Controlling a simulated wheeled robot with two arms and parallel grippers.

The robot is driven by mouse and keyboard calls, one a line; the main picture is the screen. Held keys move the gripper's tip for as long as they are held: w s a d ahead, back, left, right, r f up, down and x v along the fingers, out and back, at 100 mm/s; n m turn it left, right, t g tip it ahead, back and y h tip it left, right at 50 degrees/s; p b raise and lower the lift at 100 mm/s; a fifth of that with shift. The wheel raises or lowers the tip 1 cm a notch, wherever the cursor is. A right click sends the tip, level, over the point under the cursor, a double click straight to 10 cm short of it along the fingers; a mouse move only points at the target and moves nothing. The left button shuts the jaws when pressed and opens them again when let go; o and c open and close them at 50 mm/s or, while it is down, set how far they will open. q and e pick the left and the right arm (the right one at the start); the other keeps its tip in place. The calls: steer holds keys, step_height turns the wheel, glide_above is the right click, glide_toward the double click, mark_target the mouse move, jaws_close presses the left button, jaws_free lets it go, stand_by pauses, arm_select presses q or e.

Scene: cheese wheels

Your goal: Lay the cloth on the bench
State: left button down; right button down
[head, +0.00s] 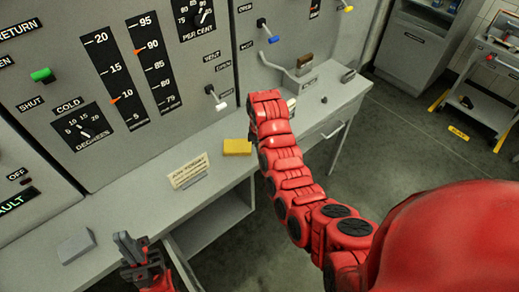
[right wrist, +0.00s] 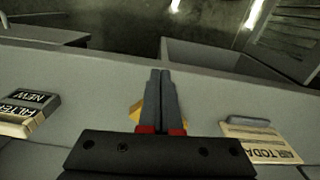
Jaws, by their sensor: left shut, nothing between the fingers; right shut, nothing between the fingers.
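In the head view the right gripper is hidden behind my red arm. My left gripper (head: 130,244) is shut and empty at the lower left, in front of the bench.
A lettered card (head: 188,170) stands left of the yellow piece; it also shows in the right wrist view (right wrist: 262,148). A grey block (head: 75,246) sits further left. A filter box (right wrist: 27,112) lies on the other side. An open drawer (head: 213,225) juts out below the bench.

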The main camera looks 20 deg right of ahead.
mark_target(253, 158)
steer(key=f+p, duration=0.1)
steer(key=f, duration=0.1)
steer(key=w+f+p, duration=0.1)
steer(key=f, duration=0.1)
steer(key=shift+w+a, duration=0.15)
steer(key=shift+a, duration=0.05)
steer(key=shift+w+a+f+p, duration=0.1)
steer(key=shift+w+a+p, duration=0.2)
steer(key=shift+w, duration=0.2)
steer(key=shift+w+f+b, duration=0.25)
steer(key=shift+w+b, duration=0.05)
steer(key=shift+w, duration=0.05)
steer(key=shift+w+a+r, duration=0.15)
steer(key=shift+w+a, duration=0.1)
steer(key=shift+w, duration=0.2)
steer(key=shift+w+a, duration=0.1)
steer(key=shift+b, duration=0.3)
